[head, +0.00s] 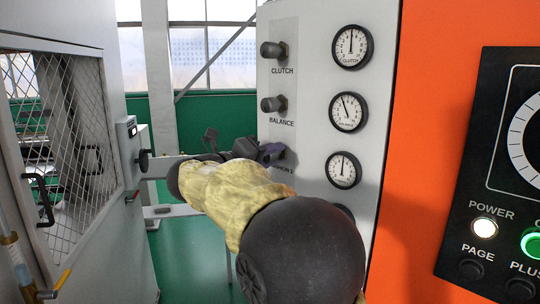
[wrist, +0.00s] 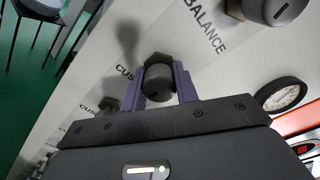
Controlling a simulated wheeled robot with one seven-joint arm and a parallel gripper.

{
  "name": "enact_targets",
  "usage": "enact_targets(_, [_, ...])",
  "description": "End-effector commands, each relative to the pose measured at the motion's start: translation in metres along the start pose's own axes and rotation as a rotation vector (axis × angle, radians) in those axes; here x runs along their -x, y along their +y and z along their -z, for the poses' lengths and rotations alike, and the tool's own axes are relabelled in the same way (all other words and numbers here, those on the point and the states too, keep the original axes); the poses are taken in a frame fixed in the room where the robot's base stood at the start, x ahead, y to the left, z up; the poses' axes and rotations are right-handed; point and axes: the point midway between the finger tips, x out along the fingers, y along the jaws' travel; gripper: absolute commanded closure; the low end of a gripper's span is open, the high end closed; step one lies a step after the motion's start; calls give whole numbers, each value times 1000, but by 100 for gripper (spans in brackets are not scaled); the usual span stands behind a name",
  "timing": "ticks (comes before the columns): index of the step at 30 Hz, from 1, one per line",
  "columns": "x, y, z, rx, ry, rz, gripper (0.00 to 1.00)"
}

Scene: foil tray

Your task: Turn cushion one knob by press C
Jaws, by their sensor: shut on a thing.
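The cushion one knob (wrist: 158,85) is dark and round, the one directly below the balance knob in the column on the grey panel (head: 300,110). In the wrist view my gripper (wrist: 158,90) has a purple finger on each side of it and is shut on it. In the head view my gripper (head: 268,153) is at the panel above the partly covered "CUSHION 1" label, and it hides most of the knob. The gauge (head: 343,170) level with this knob has its needle close to straight up. No "press C" marking is legible.
The clutch knob (head: 273,50) and balance knob (head: 273,104) sit above, with gauges (head: 351,47) to their right. Another knob (wrist: 108,104) is close below my gripper. A mesh-windowed cabinet (head: 70,140) stands left; an orange panel (head: 440,130) stands right.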

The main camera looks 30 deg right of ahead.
Motion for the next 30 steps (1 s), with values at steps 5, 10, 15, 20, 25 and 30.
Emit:
enact_targets(5, [0, 0, -1, 159, 0, -2, 93])
enact_targets(10, [0, -1, -1, 323, 0, -3, 93])
enact_targets(15, [1, -1, -2, 485, -1, -3, 93])
enact_targets(20, [1, -2, -2, 636, -1, -4, 93])
enact_targets(25, [0, -2, -2, 778, -1, -4, 93])
enact_targets(30, [1, -1, -2, 885, -2, -3, 93])
